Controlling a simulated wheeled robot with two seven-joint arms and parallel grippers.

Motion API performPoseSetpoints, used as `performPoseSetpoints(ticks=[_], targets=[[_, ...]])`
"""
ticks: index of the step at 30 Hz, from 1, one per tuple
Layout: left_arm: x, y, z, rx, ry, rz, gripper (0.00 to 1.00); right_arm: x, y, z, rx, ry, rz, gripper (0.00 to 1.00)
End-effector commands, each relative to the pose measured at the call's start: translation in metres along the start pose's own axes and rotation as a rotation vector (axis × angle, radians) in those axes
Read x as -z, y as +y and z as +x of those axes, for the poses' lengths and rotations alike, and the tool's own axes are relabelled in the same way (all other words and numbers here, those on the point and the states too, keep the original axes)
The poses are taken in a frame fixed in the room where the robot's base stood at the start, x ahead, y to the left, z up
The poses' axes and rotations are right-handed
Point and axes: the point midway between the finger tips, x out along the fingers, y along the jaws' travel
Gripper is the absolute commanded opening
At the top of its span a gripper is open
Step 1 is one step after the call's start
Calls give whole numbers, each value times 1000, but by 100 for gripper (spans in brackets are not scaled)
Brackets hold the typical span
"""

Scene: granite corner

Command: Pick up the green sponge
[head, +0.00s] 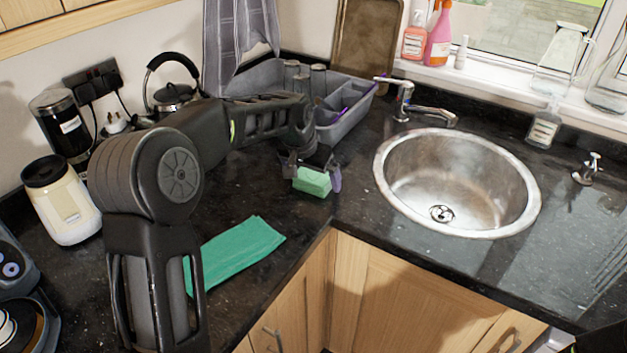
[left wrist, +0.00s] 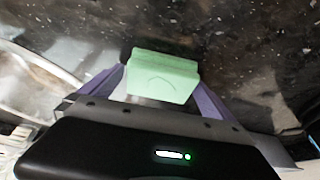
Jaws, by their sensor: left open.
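The green sponge (head: 312,181) is a small light-green block on the black granite counter, near the inner corner edge left of the sink. In the left wrist view the sponge (left wrist: 163,76) lies ahead of and partly between the two purple fingers. My left gripper (head: 315,178) is open around the sponge, with one finger on each side. In the left wrist view my left gripper (left wrist: 162,88) shows a finger close to each side of the sponge; I cannot tell whether they touch it. My right gripper is not in view.
A round steel sink (head: 457,183) is set in the counter at the right. A grey dish rack (head: 345,125) stands behind the gripper. A green cloth (head: 240,250) lies flat near the front edge. A cream jar (head: 62,205) and a kettle (head: 173,95) stand at the left.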

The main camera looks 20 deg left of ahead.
Motion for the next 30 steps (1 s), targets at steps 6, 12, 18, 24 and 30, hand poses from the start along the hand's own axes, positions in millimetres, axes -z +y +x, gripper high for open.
performPoseSetpoints(ticks=[6,12,18,24,30], targets=[[0,0,0,0,0,0,100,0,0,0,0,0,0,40],[0,0,0,0,0,0,87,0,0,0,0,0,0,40],[0,0,0,0,0,0,71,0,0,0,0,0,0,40],[0,0,0,0,0,0,54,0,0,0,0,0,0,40],[0,0,0,0,0,0,41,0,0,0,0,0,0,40]])
